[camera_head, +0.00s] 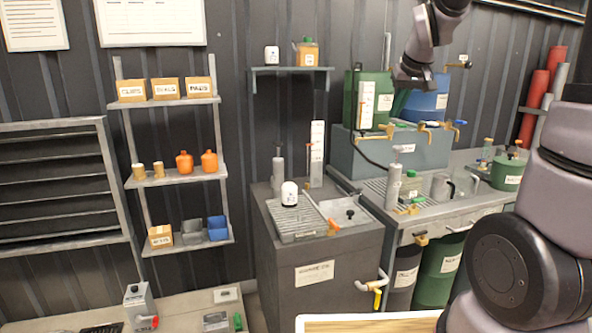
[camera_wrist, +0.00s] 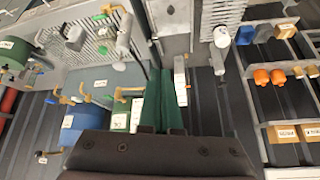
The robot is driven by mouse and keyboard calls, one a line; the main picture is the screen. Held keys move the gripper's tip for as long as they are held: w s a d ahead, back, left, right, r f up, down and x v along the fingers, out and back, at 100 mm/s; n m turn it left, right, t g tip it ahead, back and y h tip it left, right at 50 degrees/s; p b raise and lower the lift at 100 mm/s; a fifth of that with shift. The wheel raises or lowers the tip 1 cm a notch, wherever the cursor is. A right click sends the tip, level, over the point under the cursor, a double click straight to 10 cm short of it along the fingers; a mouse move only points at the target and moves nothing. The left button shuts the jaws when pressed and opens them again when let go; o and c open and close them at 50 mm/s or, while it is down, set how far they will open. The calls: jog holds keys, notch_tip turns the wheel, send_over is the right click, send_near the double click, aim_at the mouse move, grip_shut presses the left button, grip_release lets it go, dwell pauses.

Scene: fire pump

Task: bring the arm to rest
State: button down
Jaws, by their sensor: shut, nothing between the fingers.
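My gripper (camera_head: 410,82) is in the upper right of the head view, in front of the green and blue containers and above the grey bench block. In the wrist view my gripper (camera_wrist: 163,78) shows its two dark green fingers side by side and shut, with nothing held. The wrist picture looks upside down. My arm is raised; its upper links cross the right side of the head view, and part of it is out of frame.
A green container (camera_head: 378,86) and a blue container (camera_head: 428,100) stand behind my gripper. Below are a grey block (camera_head: 385,150) and a dark cabinet (camera_head: 335,265) with a white-capped bottle (camera_head: 289,194). Shelves (camera_head: 185,178) stand left. Open wall space lies left of the gripper.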

jog(key=s+a+r+m, duration=0.1)
jog(key=s+m, duration=0.1)
jog(key=s, duration=1)
jog(key=s+a+r+m+y, duration=0.1)
jog(key=s+r+m, duration=0.1)
jog(key=s, duration=0.9)
jog(key=shift+s, duration=0.35)
